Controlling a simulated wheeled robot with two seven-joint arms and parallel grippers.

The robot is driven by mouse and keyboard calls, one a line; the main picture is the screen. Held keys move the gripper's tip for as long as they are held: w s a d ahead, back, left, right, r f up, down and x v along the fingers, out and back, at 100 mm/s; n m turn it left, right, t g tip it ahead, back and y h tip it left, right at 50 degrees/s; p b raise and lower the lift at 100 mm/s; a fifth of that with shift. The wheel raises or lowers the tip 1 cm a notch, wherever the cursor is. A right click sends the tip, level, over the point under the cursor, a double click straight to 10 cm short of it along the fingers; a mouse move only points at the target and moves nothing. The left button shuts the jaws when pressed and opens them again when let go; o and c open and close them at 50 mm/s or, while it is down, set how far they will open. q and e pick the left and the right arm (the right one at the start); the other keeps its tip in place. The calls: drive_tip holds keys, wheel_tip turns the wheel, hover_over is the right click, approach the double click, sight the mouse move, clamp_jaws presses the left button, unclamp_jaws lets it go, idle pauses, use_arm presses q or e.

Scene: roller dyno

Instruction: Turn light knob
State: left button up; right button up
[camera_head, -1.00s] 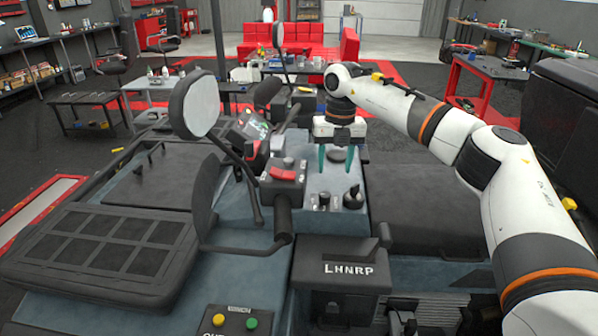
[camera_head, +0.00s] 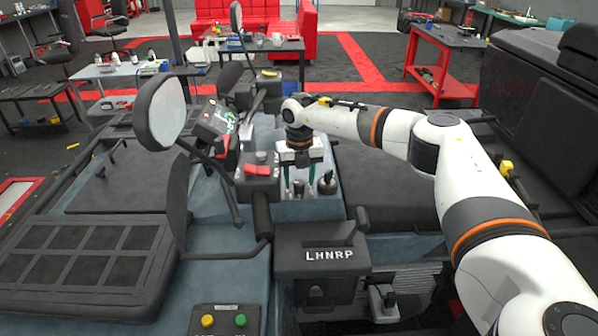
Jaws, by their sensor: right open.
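Two small dark knobs stand on the pale blue-grey console panel (camera_head: 312,206); which one is the light knob I cannot tell. The left knob (camera_head: 298,188) shows between the fingers of my right gripper (camera_head: 299,190). The right knob (camera_head: 327,184), wider at its base, stands just right of the fingers. My right gripper points down, with its two green fingers apart on either side of the left knob. Contact with the knob cannot be made out. My left gripper is not in view.
A red switch (camera_head: 257,170) on a dark block sits left of the knobs. A round mirror (camera_head: 161,112) rises at the left. The black LHNRP box (camera_head: 322,262) stands in front, with a lever at its right. A yellow button (camera_head: 208,321) and a green button (camera_head: 240,320) are nearest.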

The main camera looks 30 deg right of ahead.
drive_tip(key=shift+s+f, duration=0.1)
drive_tip(key=shift+f, duration=0.2)
drive_tip(key=c, duration=1)
